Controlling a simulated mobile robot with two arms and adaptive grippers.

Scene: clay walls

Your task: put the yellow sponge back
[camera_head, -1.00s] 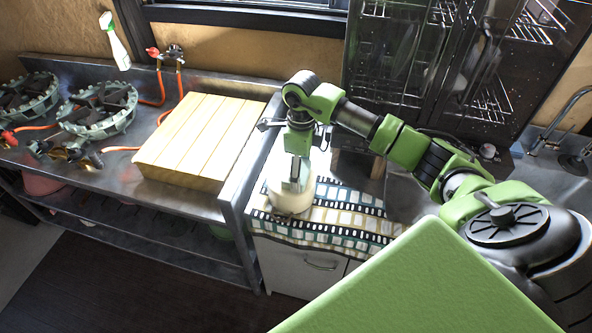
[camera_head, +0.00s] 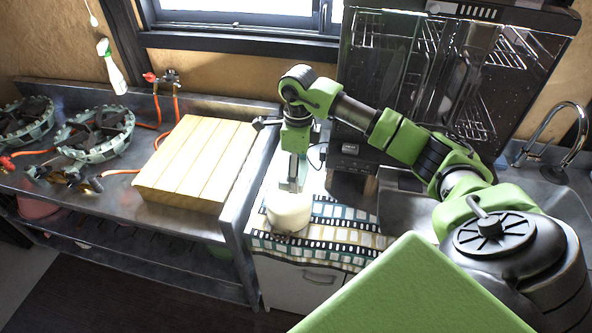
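I cannot make out a yellow sponge in this view. A round cream-white container (camera_head: 289,211) stands on the patterned cloth (camera_head: 330,236) on the counter. My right gripper (camera_head: 291,186) points down just above and behind the container's top. Its fingers look narrow and close together. I cannot tell whether they hold anything or whether they touch the container. My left gripper is not in view.
A yellowish slatted wooden block (camera_head: 196,160) sits on the steel table left of the cloth. Gas burners (camera_head: 95,132) stand farther left. An open dishwasher-like rack (camera_head: 455,75) is behind my arm. A sink (camera_head: 405,205) with a tap (camera_head: 560,130) lies right.

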